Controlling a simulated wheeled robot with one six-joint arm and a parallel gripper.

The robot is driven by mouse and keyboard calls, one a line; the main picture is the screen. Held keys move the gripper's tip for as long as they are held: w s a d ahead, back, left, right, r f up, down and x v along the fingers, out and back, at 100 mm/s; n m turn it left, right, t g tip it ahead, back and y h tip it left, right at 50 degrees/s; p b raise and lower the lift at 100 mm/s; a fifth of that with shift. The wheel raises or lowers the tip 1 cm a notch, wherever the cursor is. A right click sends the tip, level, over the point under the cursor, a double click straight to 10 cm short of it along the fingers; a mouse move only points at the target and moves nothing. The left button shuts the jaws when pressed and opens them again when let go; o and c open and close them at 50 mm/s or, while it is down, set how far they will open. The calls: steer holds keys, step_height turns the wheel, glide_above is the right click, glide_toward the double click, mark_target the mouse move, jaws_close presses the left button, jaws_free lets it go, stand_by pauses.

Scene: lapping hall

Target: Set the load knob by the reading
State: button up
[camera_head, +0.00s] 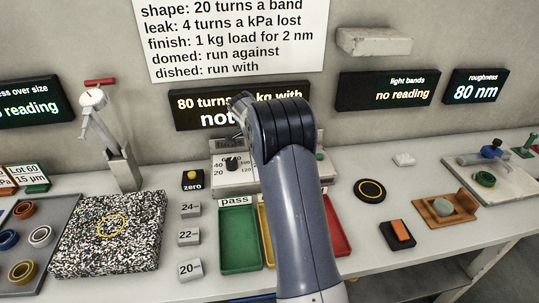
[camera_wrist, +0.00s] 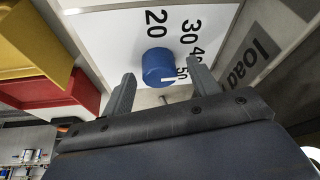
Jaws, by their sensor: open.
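The load knob (camera_wrist: 157,62) is a blue round knob on a white panel (camera_wrist: 105,35) lettered 20, 30, 40 and a partly hidden number that looks like 50. Its white mark points toward that last number. A "load" label (camera_wrist: 245,62) is beside the panel. My gripper (camera_wrist: 160,72) is open, with one finger on each side of the knob; contact cannot be told. In the head view my arm hides the knob. The roughness display (camera_head: 473,87) reads 80 nm. The middle display (camera_head: 215,108) shows "80 turns", "kg with" and "not", partly covered by my arm.
The wall sign (camera_head: 235,35) says "finish: 1 kg load for 2 nm". A green pass tray (camera_head: 240,240) and a red tray (camera_head: 333,228) stand on the bench beside my arm. A black dial with zero button (camera_head: 192,180) and several numbered blocks are left of them.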

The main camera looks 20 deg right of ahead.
steer(key=v, duration=1)
steer(key=shift+a+r, duration=0.25)
steer(key=shift+r, duration=0.1)
steer(key=x, duration=1.1)
steer(key=shift+d, duration=0.1)
steer(key=shift+r, duration=0.1)
